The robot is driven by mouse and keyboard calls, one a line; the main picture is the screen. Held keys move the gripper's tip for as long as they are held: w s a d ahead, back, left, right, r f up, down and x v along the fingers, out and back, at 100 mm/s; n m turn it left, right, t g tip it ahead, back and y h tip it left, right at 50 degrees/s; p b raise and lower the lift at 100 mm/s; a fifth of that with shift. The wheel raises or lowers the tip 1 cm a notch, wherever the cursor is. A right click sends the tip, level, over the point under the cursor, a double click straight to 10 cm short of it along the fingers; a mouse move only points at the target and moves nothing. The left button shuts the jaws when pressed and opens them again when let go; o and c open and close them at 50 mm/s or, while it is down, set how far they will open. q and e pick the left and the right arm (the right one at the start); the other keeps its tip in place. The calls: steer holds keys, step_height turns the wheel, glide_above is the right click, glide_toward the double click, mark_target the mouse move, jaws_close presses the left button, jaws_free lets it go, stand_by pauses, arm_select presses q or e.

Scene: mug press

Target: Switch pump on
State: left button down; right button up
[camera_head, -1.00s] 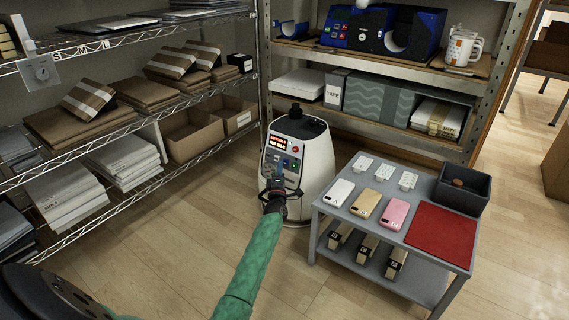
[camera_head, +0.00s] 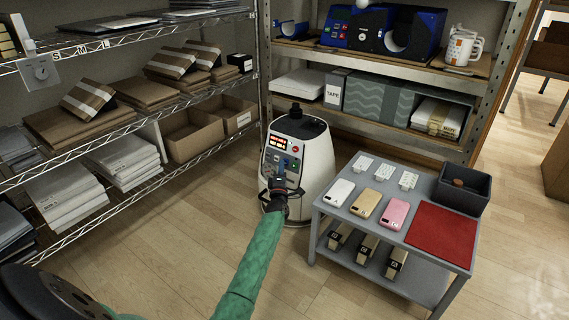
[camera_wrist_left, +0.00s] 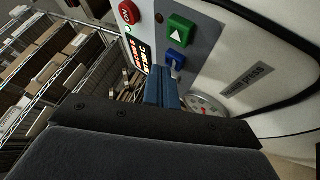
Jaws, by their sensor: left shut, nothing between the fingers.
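The white machine (camera_head: 318,165) stands on the floor between the shelves and the grey cart. Its front panel has a lit red display (camera_head: 278,142), which also shows in the left wrist view (camera_wrist_left: 138,58). In the left wrist view the panel carries a red button (camera_wrist_left: 129,12), a green arrow button (camera_wrist_left: 181,30), a blue switch (camera_wrist_left: 175,58) and a round gauge (camera_wrist_left: 205,104). My left gripper (camera_head: 279,184) is shut and empty in front of the panel. Its blue fingertips (camera_wrist_left: 164,80) are just below the blue switch; I cannot tell if they touch. My right gripper is not in view.
The grey cart (camera_head: 340,212) stands close on the right, with phones, a red mat (camera_head: 442,236) and a dark bin (camera_head: 462,190). Wire shelves (camera_head: 110,150) with parcels and boxes stand left. A back shelf (camera_head: 390,65) holds mugs and blue machines.

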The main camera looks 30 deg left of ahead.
arm_select(q)
steer(key=shift+w+f, duration=0.1)
steer(key=shift+w, duration=0.3)
stand_by(0.5)
steer(key=shift+s+r+p, duration=0.2)
steer(key=shift+s+p, duration=0.35)
steer(key=shift+s, duration=0.35)
steer(key=shift+s+a+r+p, duration=0.1)
steer(key=shift+s+r+p, duration=0.15)
steer(key=shift+s+p, duration=0.55)
steer(key=shift+s+a+r+p, duration=0.15)
steer(key=shift+s+p, duration=0.4)
steer(key=shift+s, duration=0.6)
steer(key=shift+s+r+p, duration=0.3)
steer(key=shift+s+p, duration=0.35)
steer(key=shift+s, duration=0.3)
